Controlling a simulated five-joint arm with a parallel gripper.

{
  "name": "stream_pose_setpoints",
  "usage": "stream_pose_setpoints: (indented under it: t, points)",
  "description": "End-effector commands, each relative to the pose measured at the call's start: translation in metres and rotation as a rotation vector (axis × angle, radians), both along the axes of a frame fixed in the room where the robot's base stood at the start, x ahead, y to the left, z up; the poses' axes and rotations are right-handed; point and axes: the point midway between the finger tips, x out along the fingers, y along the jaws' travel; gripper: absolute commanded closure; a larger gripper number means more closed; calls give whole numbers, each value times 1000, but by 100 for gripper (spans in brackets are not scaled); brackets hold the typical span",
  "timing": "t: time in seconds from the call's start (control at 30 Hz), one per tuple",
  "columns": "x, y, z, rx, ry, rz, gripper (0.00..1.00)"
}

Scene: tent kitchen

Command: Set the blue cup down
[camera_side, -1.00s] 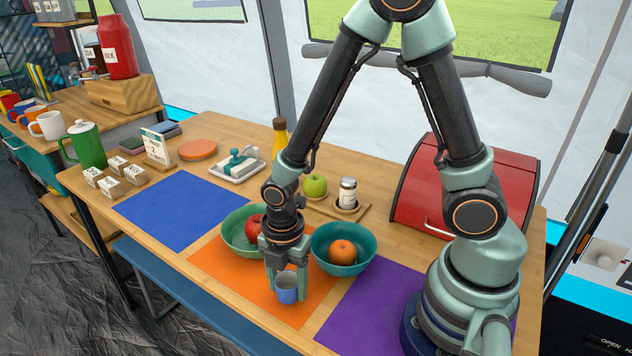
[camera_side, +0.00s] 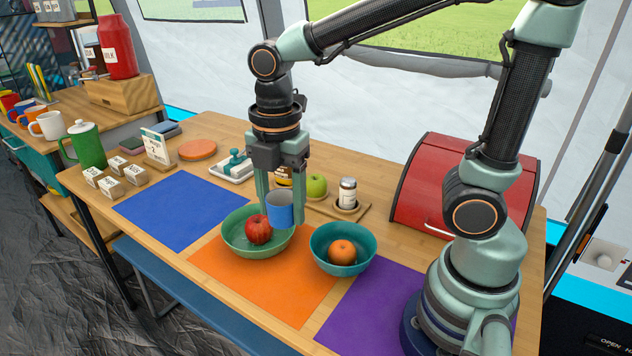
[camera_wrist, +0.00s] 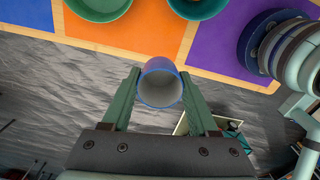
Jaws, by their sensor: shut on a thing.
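The blue cup (camera_side: 280,212) is between the two fingers of my gripper (camera_side: 280,208), which is shut on it. The cup is upright and raised well above the table. In the side view it overlaps the far right rim of the green bowl (camera_side: 238,246); the exact spot beneath it is hard to tell. In the wrist view the cup (camera_wrist: 160,84) sits between both fingertips (camera_wrist: 161,74), and its pale inside shows. The orange mat (camera_side: 272,287) has no cup on it.
The green bowl holds a red apple (camera_side: 258,229). A teal bowl (camera_side: 343,263) holds an orange fruit (camera_side: 342,251). A blue mat (camera_side: 182,210) to the left is bare, and a purple mat (camera_side: 368,312) lies to the right.

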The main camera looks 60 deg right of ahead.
Motion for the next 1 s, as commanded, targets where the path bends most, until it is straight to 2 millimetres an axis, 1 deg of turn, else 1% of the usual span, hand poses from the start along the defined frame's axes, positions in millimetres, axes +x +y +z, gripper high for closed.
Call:
stream_pose_setpoints:
  t: [0.07, 0.17, 0.6, 0.7, 0.83, 1.0]
  points:
    - [2, -3, 2, 0, 0, -67, 94]
    - [7, -10, 1, 0, 1, -217, 94]
    - [30, -52, -11, 0, 1, -1161, 94]
    - [34, -62, -14, -1, 2, -1356, 94]
    - [38, -71, -16, 0, 0, -1556, 94]
    - [41, -78, -18, 0, 0, -1703, 94]
